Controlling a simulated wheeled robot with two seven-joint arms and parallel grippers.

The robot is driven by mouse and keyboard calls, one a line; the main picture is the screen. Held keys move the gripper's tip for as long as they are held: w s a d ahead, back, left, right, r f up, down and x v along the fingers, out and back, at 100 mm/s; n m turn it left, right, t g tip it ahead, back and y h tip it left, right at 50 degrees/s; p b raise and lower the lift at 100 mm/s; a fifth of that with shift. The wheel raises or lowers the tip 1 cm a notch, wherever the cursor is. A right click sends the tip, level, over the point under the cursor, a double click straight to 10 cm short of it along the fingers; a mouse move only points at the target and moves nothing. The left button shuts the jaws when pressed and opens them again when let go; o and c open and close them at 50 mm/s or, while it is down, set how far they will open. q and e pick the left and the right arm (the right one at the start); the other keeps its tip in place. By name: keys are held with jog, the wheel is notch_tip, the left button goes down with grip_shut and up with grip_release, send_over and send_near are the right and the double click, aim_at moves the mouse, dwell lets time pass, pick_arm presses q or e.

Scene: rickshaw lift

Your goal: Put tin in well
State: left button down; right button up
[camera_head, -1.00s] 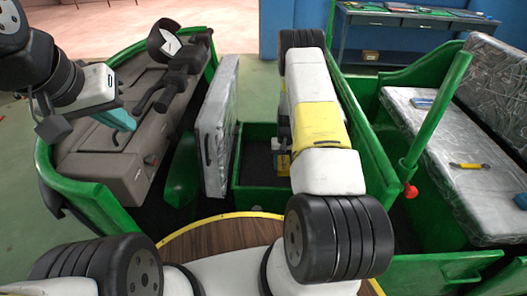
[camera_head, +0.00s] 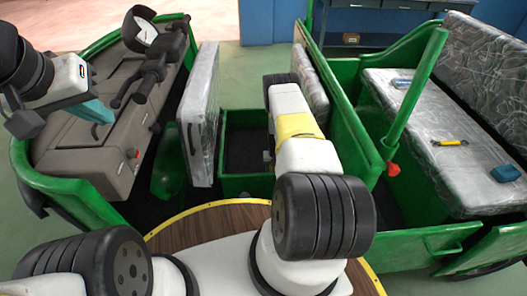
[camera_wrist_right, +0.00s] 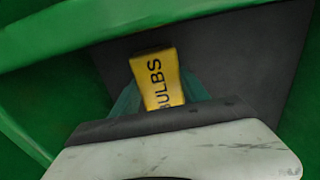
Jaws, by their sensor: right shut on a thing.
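The tin (camera_wrist_right: 157,78) is yellow with the word BULBS on it, in the right wrist view. My right gripper (camera_wrist_right: 160,95) is shut on it, with teal fingers at its sides. Green walls and a dark floor (camera_wrist_right: 245,50) lie beyond it; I cannot tell whether the tin touches that floor. In the head view the well is the green-walled box (camera_head: 246,187) with a dark floor, between the upright pads. My right arm hides the right gripper and the tin there. My left gripper (camera_head: 92,111) hangs over the grey dashboard at left; its opening is unclear.
A handlebar (camera_head: 152,75) rises from the grey dashboard (camera_head: 85,160). A wrapped pad (camera_head: 200,115) stands left of the well. A green post (camera_head: 415,90) is at right. The wrapped seat (camera_head: 440,115) holds a yellow-handled tool (camera_head: 449,142) and a blue item (camera_head: 507,173).

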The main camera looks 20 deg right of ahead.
jog(key=shift+f, duration=0.2)
jog(key=shift+f, duration=0.15)
jog(key=o, duration=1.4)
jog(key=shift+o, duration=0.2)
